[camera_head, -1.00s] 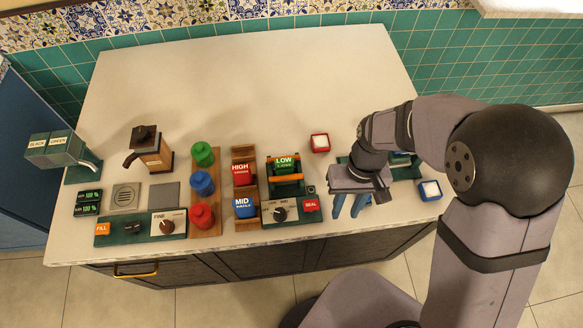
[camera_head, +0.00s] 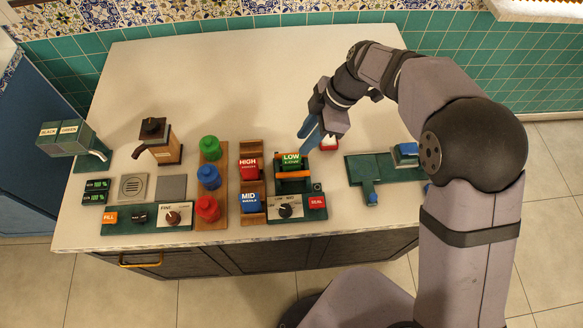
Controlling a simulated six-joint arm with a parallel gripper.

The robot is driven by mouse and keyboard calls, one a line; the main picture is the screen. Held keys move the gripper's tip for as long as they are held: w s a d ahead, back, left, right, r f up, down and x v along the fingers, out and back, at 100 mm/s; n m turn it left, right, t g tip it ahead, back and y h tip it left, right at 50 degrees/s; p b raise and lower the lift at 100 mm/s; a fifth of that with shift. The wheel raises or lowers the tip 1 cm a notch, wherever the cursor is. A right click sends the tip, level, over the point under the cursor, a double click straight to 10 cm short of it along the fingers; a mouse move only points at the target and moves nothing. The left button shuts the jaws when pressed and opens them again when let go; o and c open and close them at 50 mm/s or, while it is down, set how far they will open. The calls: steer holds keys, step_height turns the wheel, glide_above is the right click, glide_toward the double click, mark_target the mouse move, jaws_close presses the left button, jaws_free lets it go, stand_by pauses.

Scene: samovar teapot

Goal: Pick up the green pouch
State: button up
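The green pouch (camera_head: 291,160), labelled LOW, sits upright in a dark green device with orange bars (camera_head: 293,176), behind a dial panel. My gripper (camera_head: 306,143) has blue fingers pointing down, just behind and to the right of the pouch's top. The fingers overlap in this view, so their opening is unclear. I cannot tell whether they touch the pouch.
A red HIGH pouch (camera_head: 249,168) and a blue MID pouch (camera_head: 251,203) stand in a wooden rack to the left. A green fixture (camera_head: 369,172) lies right. The back of the counter is clear.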

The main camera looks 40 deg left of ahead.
mark_target(293, 157)
steer(key=shift+f, duration=0.1)
steer(key=p+x, duration=0.2)
steer(key=x, duration=0.1)
steer(key=shift+s+d, duration=0.1)
steer(key=shift+s, duration=0.2)
steer(key=shift+p+x, duration=1.1)
steer(key=shift+x, duration=0.95)
steer(key=shift+c, duration=0.3)
jaws_close()
